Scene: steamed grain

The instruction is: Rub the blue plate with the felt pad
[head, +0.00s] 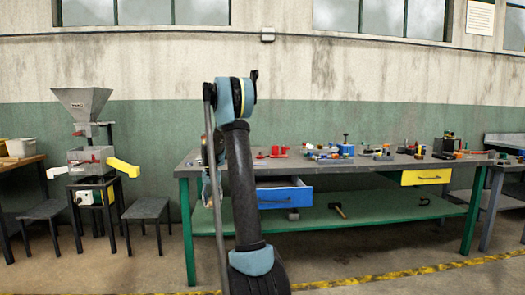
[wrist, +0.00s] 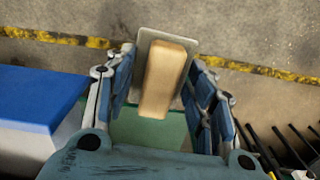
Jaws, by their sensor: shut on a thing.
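My gripper (wrist: 155,88) is shut on a tan block with a flat grey base, which looks like the felt pad (wrist: 168,75). The fingers are on both sides of it. In the head view my arm hides the gripper and the pad. A blue drawer front (head: 285,197) under the workbench shows in the head view. A flat blue surface (wrist: 40,95) with a pale side lies at the left of the wrist view, apart from the pad. I see no separate blue plate clearly; small items on the bench are too small to tell.
The workbench (head: 300,172) has a grey top, green legs and a green lower shelf (head: 360,213) with a hammer. Its top holds several small tools and parts. A yellow drawer (head: 426,177) is at right. A hopper machine (head: 82,105) and stools stand left. Floor in front is clear.

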